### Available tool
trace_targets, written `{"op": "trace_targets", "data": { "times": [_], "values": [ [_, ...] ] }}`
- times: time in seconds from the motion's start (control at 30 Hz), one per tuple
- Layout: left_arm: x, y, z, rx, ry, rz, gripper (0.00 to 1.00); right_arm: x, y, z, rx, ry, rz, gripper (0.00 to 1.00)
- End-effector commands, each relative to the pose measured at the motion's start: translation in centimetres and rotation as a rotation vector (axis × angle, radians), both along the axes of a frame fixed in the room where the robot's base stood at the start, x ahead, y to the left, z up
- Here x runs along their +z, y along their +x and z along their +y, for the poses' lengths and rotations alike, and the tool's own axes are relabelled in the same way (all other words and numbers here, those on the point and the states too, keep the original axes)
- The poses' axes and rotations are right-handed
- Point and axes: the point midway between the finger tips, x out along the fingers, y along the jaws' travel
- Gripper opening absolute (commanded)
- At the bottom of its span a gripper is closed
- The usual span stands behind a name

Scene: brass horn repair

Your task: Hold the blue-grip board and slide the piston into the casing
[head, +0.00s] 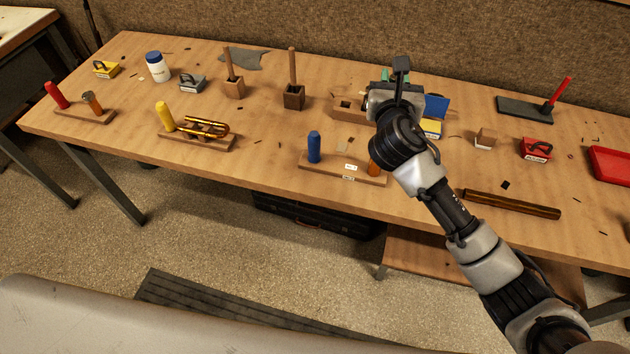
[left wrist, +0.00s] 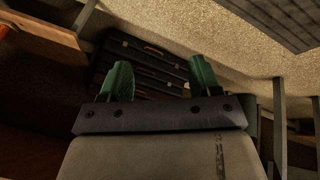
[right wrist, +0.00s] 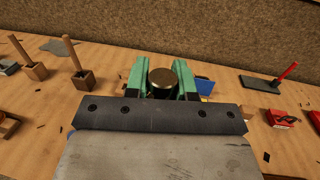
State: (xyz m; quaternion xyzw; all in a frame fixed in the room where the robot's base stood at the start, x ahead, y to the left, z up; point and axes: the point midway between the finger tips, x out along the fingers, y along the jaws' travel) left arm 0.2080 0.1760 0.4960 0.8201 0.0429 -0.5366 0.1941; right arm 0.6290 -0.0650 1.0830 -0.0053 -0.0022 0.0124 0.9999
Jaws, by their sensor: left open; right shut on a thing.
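The blue-grip board (head: 335,172) lies near the bench's front edge in the head view. Its blue grip (head: 314,147) stands upright at the left end. A copper-orange upright part (head: 375,169), which looks like the casing, is at the right end, partly hidden by my right arm. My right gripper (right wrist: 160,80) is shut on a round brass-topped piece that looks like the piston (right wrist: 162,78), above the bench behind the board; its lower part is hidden. My left gripper (left wrist: 160,82) is open and empty in the left wrist view, with the floor and dark cases beyond.
A wooden block with holes (head: 345,106) is behind my right gripper, beside a blue box (head: 436,106). Boards with yellow (head: 165,116) and red (head: 57,95) grips lie to the left. A long dark bar (head: 512,204) lies right of the board.

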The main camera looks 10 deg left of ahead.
Motion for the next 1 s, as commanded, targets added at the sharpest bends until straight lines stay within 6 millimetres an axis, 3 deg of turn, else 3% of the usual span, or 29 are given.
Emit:
{"op": "trace_targets", "data": {
  "times": [0.03,0.2,0.37,0.5,0.63,0.8,0.9,1.0],
  "values": [
    [1.4,2.9,-1.3,0.104,-0.079,-0.061,0.63,0.0,0.0,0.0,0.0,0.0,-0.001,0.0],
    [6.6,10.9,-4.7,0.462,-0.393,-0.229,0.63,0.0,0.0,0.0,0.0,0.0,-0.001,0.0],
    [13.0,17.6,-7.2,0.783,-0.762,-0.349,0.63,0.0,0.0,0.0,0.0,0.0,-0.001,0.0],
    [19.6,22.5,-8.7,1.048,-1.151,-0.412,0.63,0.0,0.0,0.0,0.0,0.0,-0.001,0.0],
    [26.0,26.1,-9.5,1.27,-1.557,-0.415,0.63,0.0,0.0,0.0,0.0,0.0,-0.001,0.0],
    [32.8,28.8,-9.7,1.475,-2.039,-0.336,0.63,0.0,0.0,0.0,0.0,0.0,-0.001,0.0],
    [35.2,29.6,-9.7,1.534,-2.223,-0.279,0.63,0.0,0.0,0.0,0.0,0.0,-0.001,0.0],
    [36.5,30.1,-9.8,1.547,-2.301,-0.249,0.63,0.0,0.0,0.0,0.0,0.0,-0.001,0.0]
  ]
}}
